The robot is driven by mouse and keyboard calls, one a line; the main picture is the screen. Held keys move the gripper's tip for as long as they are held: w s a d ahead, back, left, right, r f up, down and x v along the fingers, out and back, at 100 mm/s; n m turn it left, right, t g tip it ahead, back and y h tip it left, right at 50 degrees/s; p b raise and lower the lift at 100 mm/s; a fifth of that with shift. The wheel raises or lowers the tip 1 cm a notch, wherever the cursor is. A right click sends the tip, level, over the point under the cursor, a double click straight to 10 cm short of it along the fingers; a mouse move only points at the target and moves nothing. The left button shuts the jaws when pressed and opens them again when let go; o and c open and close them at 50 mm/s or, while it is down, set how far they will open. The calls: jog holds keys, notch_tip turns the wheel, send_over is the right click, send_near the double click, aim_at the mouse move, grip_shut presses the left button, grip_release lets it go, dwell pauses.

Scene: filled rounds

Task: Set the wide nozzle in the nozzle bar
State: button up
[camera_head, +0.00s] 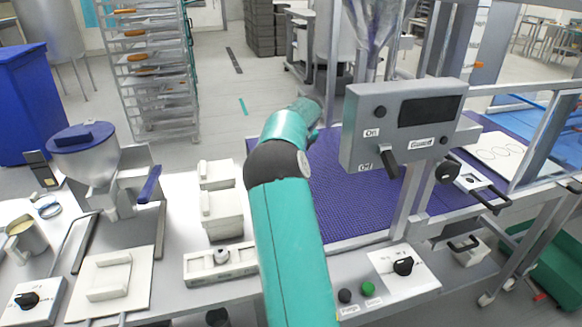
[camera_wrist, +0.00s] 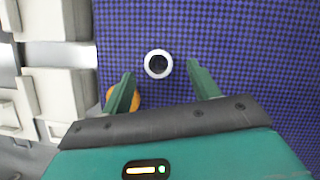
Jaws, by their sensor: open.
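In the wrist view, a white ring-shaped piece with a dark round hole (camera_wrist: 158,64), which looks like a nozzle, is on the purple belt. I cannot tell if it is the wide one. My gripper (camera_wrist: 160,76) is open, with one green finger to each side of the ring; no contact shows. In the head view my arm hides the ring, and my gripper is mostly hidden at the arm's far end. A long pale holder (camera_head: 192,268), which looks like the nozzle bar, lies on the counter left of my arm. A small round pale piece (camera_head: 221,256) sits in it.
An orange round item (camera_wrist: 126,99) is partly hidden behind the left finger. Pale lidded boxes (camera_head: 222,213) stand beside the belt (camera_head: 345,190). A grey control box (camera_head: 405,125) overhangs the belt right of my arm. A hopper machine (camera_head: 95,165) stands at left.

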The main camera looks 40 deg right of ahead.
jog(key=x, duration=0.5)
jog(key=shift+s+a, duration=0.1)
jog(key=c, duration=1.2)
jog(key=shift+r, duration=0.15)
